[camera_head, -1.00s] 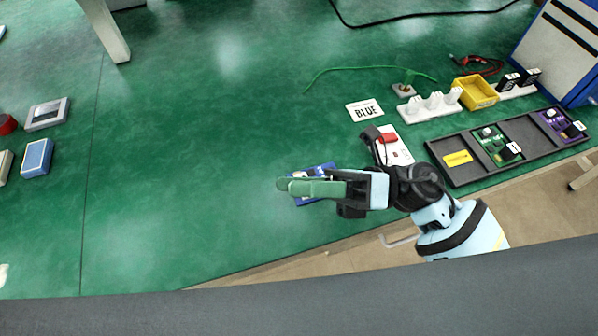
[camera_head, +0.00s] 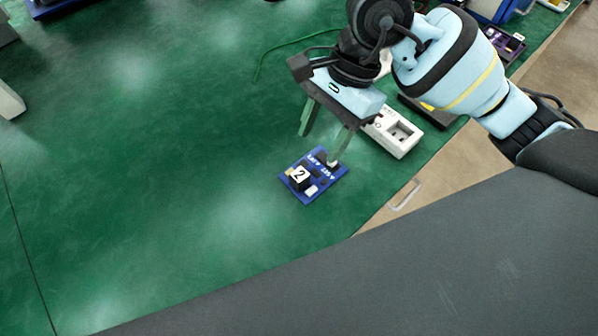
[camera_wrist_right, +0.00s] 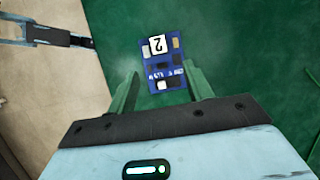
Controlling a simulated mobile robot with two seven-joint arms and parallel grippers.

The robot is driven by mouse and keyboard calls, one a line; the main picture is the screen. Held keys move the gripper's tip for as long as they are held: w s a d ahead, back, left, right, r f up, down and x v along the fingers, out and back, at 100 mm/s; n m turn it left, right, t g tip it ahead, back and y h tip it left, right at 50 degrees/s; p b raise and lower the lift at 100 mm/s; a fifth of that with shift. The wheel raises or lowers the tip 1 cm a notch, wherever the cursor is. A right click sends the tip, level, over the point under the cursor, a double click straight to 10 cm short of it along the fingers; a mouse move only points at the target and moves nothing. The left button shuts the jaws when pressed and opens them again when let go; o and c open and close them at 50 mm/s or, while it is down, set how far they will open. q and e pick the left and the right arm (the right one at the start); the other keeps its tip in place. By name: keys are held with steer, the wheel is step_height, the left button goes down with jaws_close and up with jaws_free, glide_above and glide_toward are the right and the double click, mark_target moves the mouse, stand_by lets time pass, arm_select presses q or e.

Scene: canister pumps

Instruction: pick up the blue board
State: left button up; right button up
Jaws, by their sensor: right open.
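The blue board (camera_head: 314,176) lies flat on the green mat near the table's front edge. It has dark, white and tan parts and a white tag marked 2. My right gripper (camera_head: 318,148) is open and points down at the far side of the board, one fingertip close to or over its far edge. I cannot tell whether they touch. In the right wrist view the board (camera_wrist_right: 162,66) shows ahead of and between the two open green fingers (camera_wrist_right: 163,84), with nothing held. My left gripper is not in view.
A white socket box (camera_head: 394,132) stands just right of the gripper. A dark tray (camera_head: 428,110) is partly hidden behind my arm. A green wire (camera_head: 290,45) lies farther back. The mat (camera_head: 150,190) left of the board is clear.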

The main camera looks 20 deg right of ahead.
mark_target(304, 171)
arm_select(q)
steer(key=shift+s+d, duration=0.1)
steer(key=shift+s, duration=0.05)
arm_select(e)
steer(key=shift+d, duration=0.1)
steer(key=shift+x, duration=1.1)
steer(key=shift+a+x, duration=0.15)
steer(key=shift+x, duration=0.95)
steer(key=shift+a+x, duration=0.15)
steer(key=shift+x, duration=0.95)
steer(key=shift+s+a+f, duration=0.1)
steer(key=shift+a+f, duration=0.05)
steer(key=shift+f, duration=0.25)
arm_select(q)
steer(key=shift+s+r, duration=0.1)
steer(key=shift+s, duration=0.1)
arm_select(e)
steer(key=shift+c, duration=0.4)
steer(key=c, duration=1)
